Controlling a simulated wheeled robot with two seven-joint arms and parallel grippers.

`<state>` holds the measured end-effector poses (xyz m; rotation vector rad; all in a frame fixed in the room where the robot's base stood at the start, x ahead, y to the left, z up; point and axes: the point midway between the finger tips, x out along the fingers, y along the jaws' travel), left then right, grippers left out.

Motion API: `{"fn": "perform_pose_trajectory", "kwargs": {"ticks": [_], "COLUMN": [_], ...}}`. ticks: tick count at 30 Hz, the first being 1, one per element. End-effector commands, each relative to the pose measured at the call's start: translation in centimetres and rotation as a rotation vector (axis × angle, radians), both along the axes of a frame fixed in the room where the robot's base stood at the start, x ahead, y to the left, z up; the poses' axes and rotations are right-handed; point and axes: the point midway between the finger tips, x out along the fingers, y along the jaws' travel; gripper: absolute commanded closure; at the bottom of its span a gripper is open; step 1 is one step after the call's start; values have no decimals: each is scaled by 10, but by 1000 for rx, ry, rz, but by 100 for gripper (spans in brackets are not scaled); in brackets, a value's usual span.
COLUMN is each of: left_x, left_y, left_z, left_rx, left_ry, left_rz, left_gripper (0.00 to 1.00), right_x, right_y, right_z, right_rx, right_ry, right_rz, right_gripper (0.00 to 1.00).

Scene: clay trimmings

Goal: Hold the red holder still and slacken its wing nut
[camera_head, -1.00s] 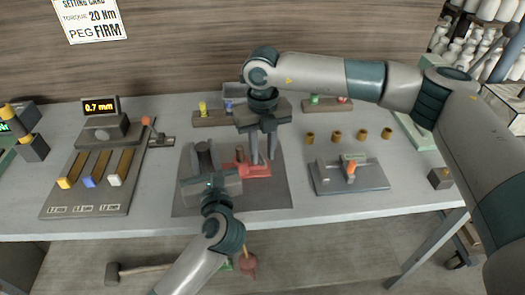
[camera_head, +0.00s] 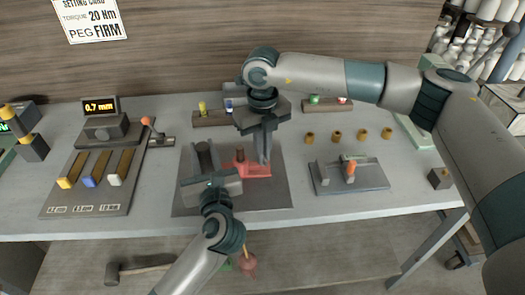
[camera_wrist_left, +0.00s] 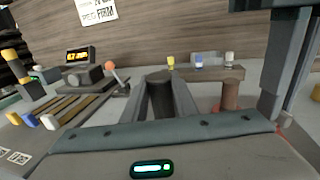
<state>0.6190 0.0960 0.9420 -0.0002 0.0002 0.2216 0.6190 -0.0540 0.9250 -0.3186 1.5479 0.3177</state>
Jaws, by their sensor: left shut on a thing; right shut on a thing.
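The red holder (camera_head: 256,171) lies on a dark mat (camera_head: 277,198) in the middle of the bench, with a reddish post (camera_head: 239,156) at its left that also shows in the left wrist view (camera_wrist_left: 230,95). My right gripper (camera_head: 263,160) points straight down over the holder and is shut. The wing nut is hidden at its fingertips.
Left is a dark board (camera_head: 85,195) with coloured sliders and a display (camera_head: 99,106) reading 0.7 mm. Several brass rings (camera_head: 336,135) and peg racks (camera_head: 211,118) stand behind. The front bench edge is clear.

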Motion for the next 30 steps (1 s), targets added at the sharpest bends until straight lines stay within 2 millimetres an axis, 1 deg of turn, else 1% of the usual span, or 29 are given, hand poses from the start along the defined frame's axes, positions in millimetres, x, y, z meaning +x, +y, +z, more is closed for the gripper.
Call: {"fn": "perform_pose_trajectory", "kwargs": {"ticks": [8,30], "left_x": [0,0], "left_y": [0,0], "left_z": [0,0], "left_rx": [0,1], "left_ry": [1,1], "left_rz": [1,1], "left_gripper": [100,100], "right_x": [0,0], "right_y": [0,0], "right_z": [0,1], "right_rx": [1,0], "right_ry": [1,1], "right_rz": [220,923], "right_gripper": [100,100]}}
